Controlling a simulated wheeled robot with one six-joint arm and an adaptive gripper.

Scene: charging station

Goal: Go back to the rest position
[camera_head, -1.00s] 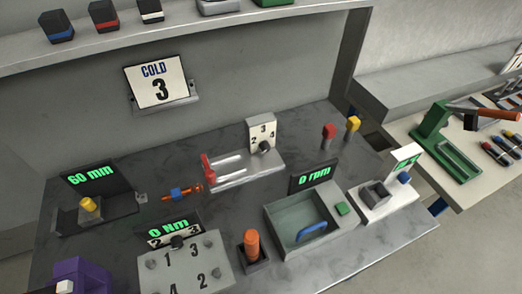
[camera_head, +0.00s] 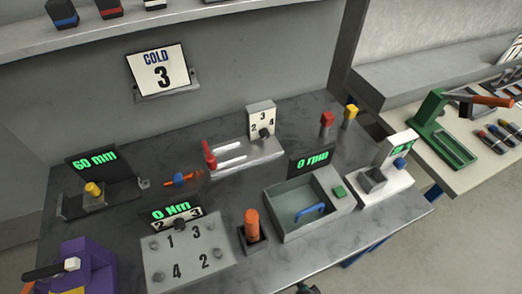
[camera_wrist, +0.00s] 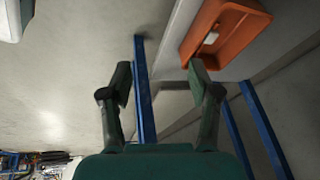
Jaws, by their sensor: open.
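My gripper (camera_wrist: 160,76) shows in the wrist view with its two dark green fingers spread apart. Nothing is between the fingers; a blue post (camera_wrist: 143,90) and grey floor show behind them. An orange tray (camera_wrist: 187,55) lies beyond the right fingertip, and I cannot tell how far off it is. In the head view only a small dark green part shows at the bottom edge, and I cannot tell whether it is my gripper. The rest position itself is not marked in either view.
The grey workbench (camera_head: 115,218) carries a torque panel (camera_head: 187,262), an orange-handled holder (camera_head: 252,232), an open box (camera_head: 289,224) and a purple device (camera_head: 90,268). A second table (camera_head: 470,174) with a green stand (camera_head: 442,133) is at the right. Floor shows at lower right.

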